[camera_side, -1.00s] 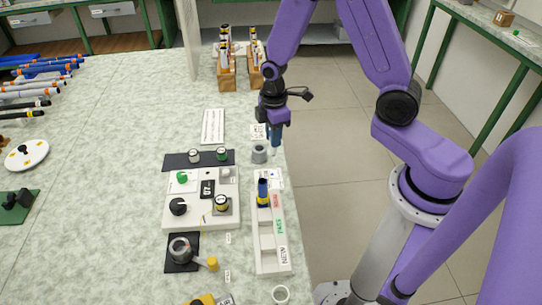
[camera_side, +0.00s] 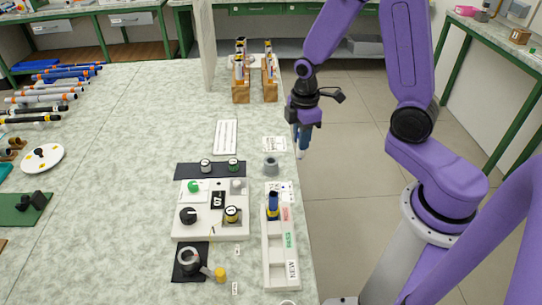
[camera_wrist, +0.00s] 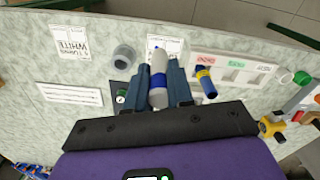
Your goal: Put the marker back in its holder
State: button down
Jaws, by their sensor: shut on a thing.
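My gripper (camera_side: 302,135) is shut on the marker, a pale grey cylinder with a blue band. The marker (camera_wrist: 158,72) shows between the two blue-grey fingers in the wrist view; its tip pokes out below the fingers in the side view (camera_side: 300,154). The holder appears to be the grey round cup (camera_side: 270,164) on the table near its right edge, with a dark opening on top. It also shows in the wrist view (camera_wrist: 124,56), left of the marker. The marker is held above and right of the cup in the side view, apart from it.
A white labelled rack (camera_side: 280,250) holds a blue rod with a yellow band (camera_side: 272,205). A white panel with knobs (camera_side: 209,210) stands beside it. Wooden blocks with upright pens (camera_side: 241,85) stand at the back. Floor lies beyond the table's right edge.

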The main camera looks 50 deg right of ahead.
jog(key=shift+w+d+f, duration=0.1)
jog(key=shift+w+f, duration=2.65)
jog(key=shift+f, duration=0.15)
jog(key=shift+w+d+f, duration=0.1)
jog(key=shift+w+f, duration=2.65)
jog(key=shift+f, duration=0.15)
jog(key=shift+f, duration=0.2)
jog(key=c, duration=1)
grip_release()
jog(key=shift+r, duration=0.1)
notch_tip(320, 180, up, 12)
jog(key=shift+r, duration=0.15)
